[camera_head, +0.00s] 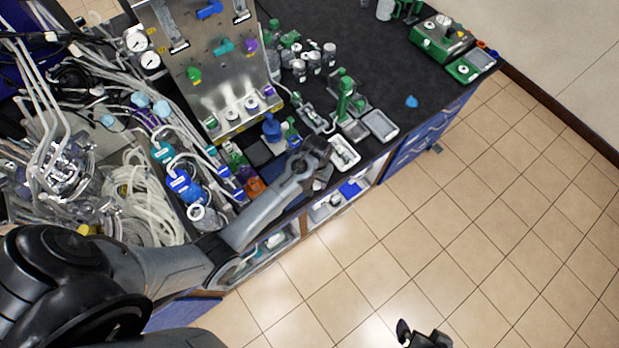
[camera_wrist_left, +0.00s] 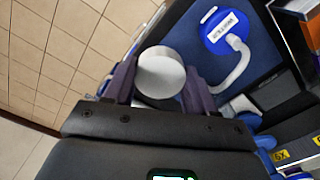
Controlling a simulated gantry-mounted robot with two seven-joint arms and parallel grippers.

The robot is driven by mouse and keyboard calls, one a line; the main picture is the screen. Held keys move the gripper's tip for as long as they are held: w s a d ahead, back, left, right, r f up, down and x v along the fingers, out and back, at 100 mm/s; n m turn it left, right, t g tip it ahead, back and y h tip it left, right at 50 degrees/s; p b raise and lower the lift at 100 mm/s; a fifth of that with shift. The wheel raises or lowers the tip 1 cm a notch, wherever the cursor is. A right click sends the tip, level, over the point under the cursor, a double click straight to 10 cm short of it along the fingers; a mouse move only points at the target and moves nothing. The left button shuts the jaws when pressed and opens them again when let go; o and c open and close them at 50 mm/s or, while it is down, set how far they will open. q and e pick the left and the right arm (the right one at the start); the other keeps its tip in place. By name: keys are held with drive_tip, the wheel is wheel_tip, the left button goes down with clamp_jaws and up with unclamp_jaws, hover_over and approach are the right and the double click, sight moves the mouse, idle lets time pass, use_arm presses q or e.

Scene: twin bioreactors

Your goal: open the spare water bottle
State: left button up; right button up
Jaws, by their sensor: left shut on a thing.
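My left gripper (camera_wrist_left: 160,88) is shut on a white, round-topped thing that looks like a bottle cap (camera_wrist_left: 160,72); its two purplish fingers flank it. What is below the cap is mostly hidden. In the head view my left gripper (camera_head: 321,176) is at the front edge of the dark bench, and the cap is hard to make out. A blue bottle top (camera_wrist_left: 226,32) with a white label and a white tube stands beyond the gripper; a blue bottle (camera_head: 271,129) also shows in the head view. My right gripper (camera_head: 422,336) shows only partly at the bottom edge, over the floor.
A metal panel (camera_head: 215,65) with colored fittings stands behind my left gripper. Trays (camera_head: 380,125) and green-fitted parts lie to its right. Tubing (camera_head: 150,205) crowds the left.

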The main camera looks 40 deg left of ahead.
use_arm(q)
drive_tip(key=a+f, duration=0.1)
drive_tip(key=a, duration=0.1)
drive_tip(key=shift+w+a+f, duration=0.3)
drive_tip(key=shift+a+f, duration=0.05)
drive_tip(key=shift+f, duration=1.95)
drive_tip(key=shift+f, duration=0.1)
drive_tip(key=o, duration=1.2)
drive_tip(key=shift+c, duration=0.2)
